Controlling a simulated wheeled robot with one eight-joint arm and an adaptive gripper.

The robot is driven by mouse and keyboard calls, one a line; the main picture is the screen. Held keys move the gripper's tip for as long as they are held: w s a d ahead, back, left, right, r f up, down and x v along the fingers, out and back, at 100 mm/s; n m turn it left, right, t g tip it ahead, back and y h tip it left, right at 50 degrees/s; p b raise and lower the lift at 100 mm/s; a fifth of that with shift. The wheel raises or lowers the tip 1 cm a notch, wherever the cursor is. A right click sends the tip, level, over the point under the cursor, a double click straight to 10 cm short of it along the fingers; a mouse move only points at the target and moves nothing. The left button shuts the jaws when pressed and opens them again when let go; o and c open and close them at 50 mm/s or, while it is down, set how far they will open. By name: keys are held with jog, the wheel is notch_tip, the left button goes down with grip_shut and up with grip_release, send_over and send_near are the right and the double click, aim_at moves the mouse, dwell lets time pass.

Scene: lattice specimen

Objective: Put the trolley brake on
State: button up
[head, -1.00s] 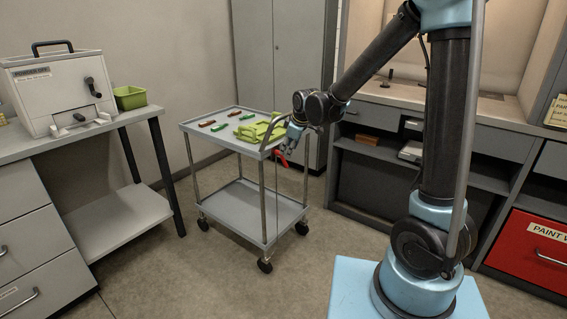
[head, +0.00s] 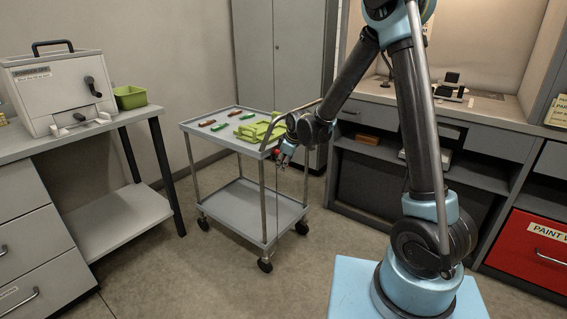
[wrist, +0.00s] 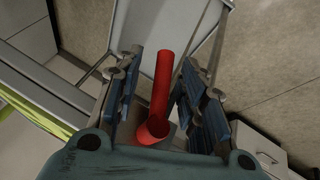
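The grey two-shelf trolley (head: 245,208) stands on castors in the middle of the head view. Its red brake lever (head: 277,151) shows as a small red patch at the near right end, mostly hidden by my gripper (head: 283,160). In the wrist view the red lever (wrist: 160,95) is a tube running between the fingers of my gripper (wrist: 162,62). The fingers are apart, one on each side of it. A gap shows on the left; the right finger is closer, and I cannot tell whether it touches.
A bench with a white machine (head: 60,88) stands at left, cabinets (head: 280,60) behind, a workbench with a red drawer (head: 535,250) at right. The floor before the trolley is clear.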

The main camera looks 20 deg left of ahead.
grip_shut()
dwell(0.3)
jog(key=shift+w+d+r+n+t+h, duration=0.1)
jog(key=shift+w+r+n+t+h, duration=0.15)
jog(key=shift+t, duration=0.5)
jog(key=shift+w+d+r+n+t+h, duration=0.15)
jog(key=shift+w+t+h, duration=0.15)
jog(key=shift+t, duration=0.45)
jog(key=shift+f, duration=0.1)
jog(key=shift+a, duration=0.1)
jog(key=shift+w+d+r+n+t+h, duration=0.1)
jog(key=shift+w+r+n+t+h, duration=0.15)
jog(key=shift+t, duration=0.55)
jog(key=shift+w+d+r+n+t+h, duration=0.1)
jog(key=shift+w+r+n+t, duration=0.1)
jog(key=shift+t, duration=0.6)
